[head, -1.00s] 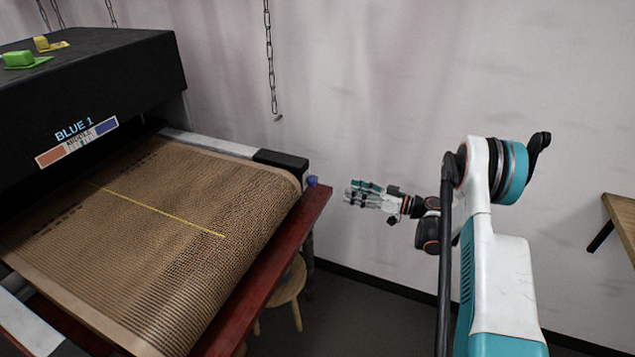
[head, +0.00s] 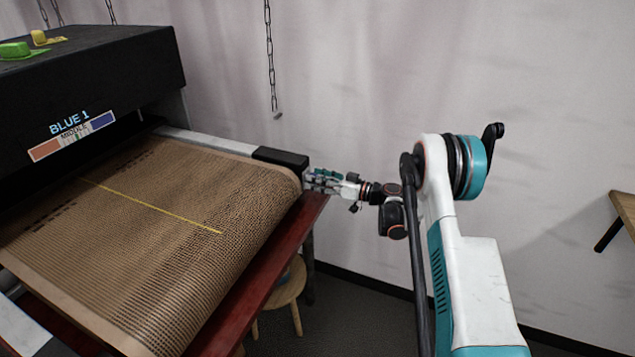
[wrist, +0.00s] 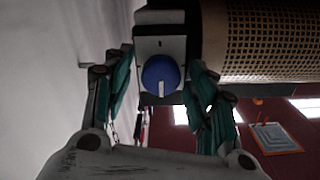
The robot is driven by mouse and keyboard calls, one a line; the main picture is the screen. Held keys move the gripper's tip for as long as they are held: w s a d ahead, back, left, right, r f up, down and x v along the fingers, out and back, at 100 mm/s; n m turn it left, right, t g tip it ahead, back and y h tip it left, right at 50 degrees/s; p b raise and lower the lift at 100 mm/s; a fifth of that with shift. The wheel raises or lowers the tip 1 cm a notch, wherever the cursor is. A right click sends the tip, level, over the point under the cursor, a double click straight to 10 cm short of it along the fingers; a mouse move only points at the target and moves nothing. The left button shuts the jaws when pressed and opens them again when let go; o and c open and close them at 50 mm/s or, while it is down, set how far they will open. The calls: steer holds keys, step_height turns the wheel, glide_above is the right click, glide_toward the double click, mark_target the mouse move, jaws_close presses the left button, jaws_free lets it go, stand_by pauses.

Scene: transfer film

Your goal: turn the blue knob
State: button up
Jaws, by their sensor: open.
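The blue knob (wrist: 161,75) shows in the wrist view, round with a white pointer mark aimed down in the picture. It sits on a light plate at the end of a black block (head: 281,157) beside the conveyor belt. My gripper (wrist: 163,88) is open, with one teal finger on each side of the knob in the picture. I cannot tell whether the fingers touch it. In the head view my gripper (head: 309,180) is at the end of the black block and hides the knob.
The brown mesh belt (head: 150,230) runs out of a black machine labelled BLUE 1 (head: 75,95). A red frame edge (head: 255,285) runs below the belt. A wooden stool (head: 289,290) stands beneath. A chain (head: 270,60) hangs by the wall.

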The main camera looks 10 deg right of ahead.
steer(key=shift+c, duration=0.4)
steer(key=c, duration=1)
steer(key=shift+o, duration=0.2)
steer(key=shift+m, duration=0.4)
steer(key=m, duration=0.8)
steer(key=shift+m, duration=0.3)
steer(key=m, duration=0.4)
steer(key=shift+w, duration=0.1)
steer(key=shift+f+m, duration=0.1)
steer(key=shift+m, duration=2)
